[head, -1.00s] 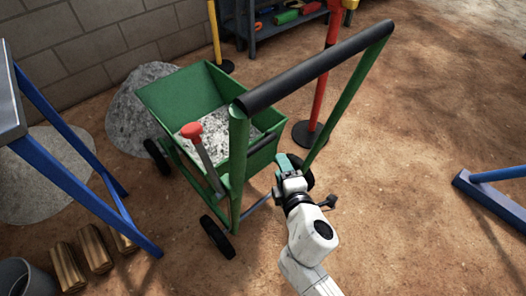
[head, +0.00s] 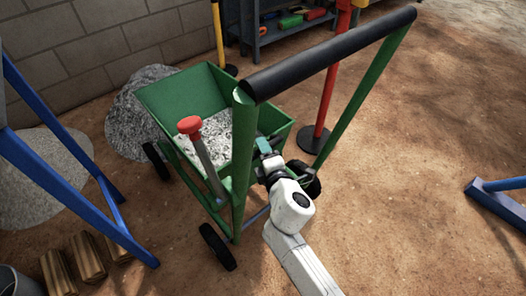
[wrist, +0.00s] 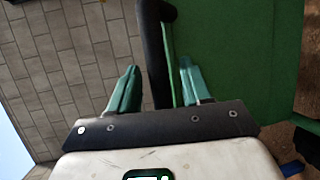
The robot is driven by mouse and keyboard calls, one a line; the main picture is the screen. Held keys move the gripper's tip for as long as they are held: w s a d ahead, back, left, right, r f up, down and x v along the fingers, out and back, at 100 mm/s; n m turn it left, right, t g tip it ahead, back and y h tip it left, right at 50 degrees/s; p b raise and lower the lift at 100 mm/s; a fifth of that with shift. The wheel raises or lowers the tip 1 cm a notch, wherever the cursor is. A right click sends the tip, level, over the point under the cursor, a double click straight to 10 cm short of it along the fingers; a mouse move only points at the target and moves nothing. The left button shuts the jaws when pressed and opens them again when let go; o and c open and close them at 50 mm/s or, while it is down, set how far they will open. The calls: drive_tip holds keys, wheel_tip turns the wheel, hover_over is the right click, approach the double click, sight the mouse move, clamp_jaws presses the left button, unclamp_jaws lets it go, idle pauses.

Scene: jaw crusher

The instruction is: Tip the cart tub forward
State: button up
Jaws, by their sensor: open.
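The green cart tub (head: 180,93) holds grey gravel (head: 218,135) and sits level on its wheeled frame. A lever with a red knob (head: 189,125) stands at the tub's near left side. In the wrist view, my gripper (wrist: 158,84) is open. A black bar (wrist: 152,45) runs between its teal fingers, beside the green tub wall (wrist: 235,50). Contact with the bar cannot be told.
A blue-legged stand (head: 75,165) is at left, with wood blocks (head: 72,265) below it. A gravel pile (head: 140,105) lies beyond the cart. A red post (head: 325,90) stands close at right. Dirt ground at right is mostly open, up to a blue frame foot (head: 497,203).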

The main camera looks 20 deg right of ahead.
drive_tip(key=shift+w, duration=0.45)
clamp_jaws()
idle(0.4)
